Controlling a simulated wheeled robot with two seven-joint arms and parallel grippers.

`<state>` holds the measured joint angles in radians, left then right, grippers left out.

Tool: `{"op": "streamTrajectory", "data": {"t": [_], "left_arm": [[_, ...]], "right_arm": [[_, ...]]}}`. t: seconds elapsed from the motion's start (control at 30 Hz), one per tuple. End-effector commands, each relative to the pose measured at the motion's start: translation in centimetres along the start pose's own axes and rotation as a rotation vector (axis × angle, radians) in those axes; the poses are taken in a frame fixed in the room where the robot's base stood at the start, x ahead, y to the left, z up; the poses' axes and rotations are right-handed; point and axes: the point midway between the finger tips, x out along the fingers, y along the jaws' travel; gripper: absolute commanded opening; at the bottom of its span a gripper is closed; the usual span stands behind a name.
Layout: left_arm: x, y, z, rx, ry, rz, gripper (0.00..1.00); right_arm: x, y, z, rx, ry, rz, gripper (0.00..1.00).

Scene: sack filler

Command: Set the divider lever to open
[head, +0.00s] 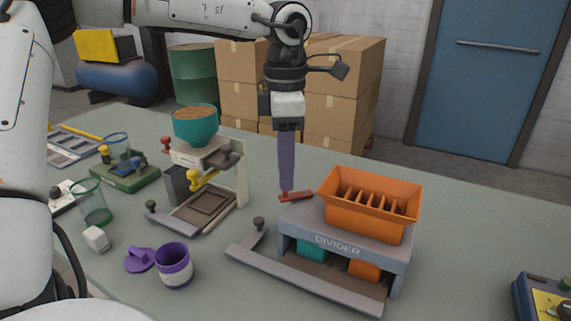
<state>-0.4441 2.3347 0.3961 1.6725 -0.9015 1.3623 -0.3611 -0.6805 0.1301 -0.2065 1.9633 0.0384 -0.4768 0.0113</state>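The divider (340,243) is a grey stand marked "DIVIDER" in the right middle of the head view. A slotted orange hopper (372,205) sits on top, and a teal bin (312,250) and an orange bin (364,269) show underneath. A flat red lever (298,196) sticks out to the left at the divider's back left corner. My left gripper (286,190) points straight down, its long purple fingers ending at the lever's outer end. The fingers overlap in this view, so I cannot tell whether they are apart, or whether they touch the lever. My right gripper is out of view.
A grey bar with a dark knob (259,223) runs along the divider's front. Left stand a scale-like machine with a teal bowl (196,125), a purple cup (174,266), a purple lid (140,259) and a white cube (96,239). The table right of the divider is mostly clear.

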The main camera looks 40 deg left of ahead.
Motion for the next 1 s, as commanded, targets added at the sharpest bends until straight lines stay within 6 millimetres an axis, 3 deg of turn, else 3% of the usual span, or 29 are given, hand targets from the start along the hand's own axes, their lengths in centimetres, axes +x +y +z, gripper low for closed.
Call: {"op": "streamTrajectory", "data": {"t": [0.03, 0.2, 0.23, 0.37, 0.7, 1.0], "left_arm": [[0.0, 0.0, 0.0, 0.000, 0.000, 0.000, 0.30], [0.0, 0.0, 0.0, 0.000, 0.000, 0.000, 0.02], [0.0, 0.0, 0.0, 0.000, 0.000, 0.000, 0.00], [-0.1, 0.1, 0.0, 0.019, 0.000, 0.000, 0.00], [-0.2, 1.2, -0.1, 0.255, -0.002, 0.001, 0.00], [-0.1, 1.2, 0.0, 0.267, -0.003, 0.003, 0.00]], "right_arm": [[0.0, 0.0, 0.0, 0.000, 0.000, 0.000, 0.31], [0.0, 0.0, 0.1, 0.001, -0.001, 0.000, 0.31], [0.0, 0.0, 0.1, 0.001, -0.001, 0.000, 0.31], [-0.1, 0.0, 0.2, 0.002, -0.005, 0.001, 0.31], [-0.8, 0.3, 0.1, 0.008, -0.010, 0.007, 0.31], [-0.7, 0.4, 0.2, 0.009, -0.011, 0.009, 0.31]]}}
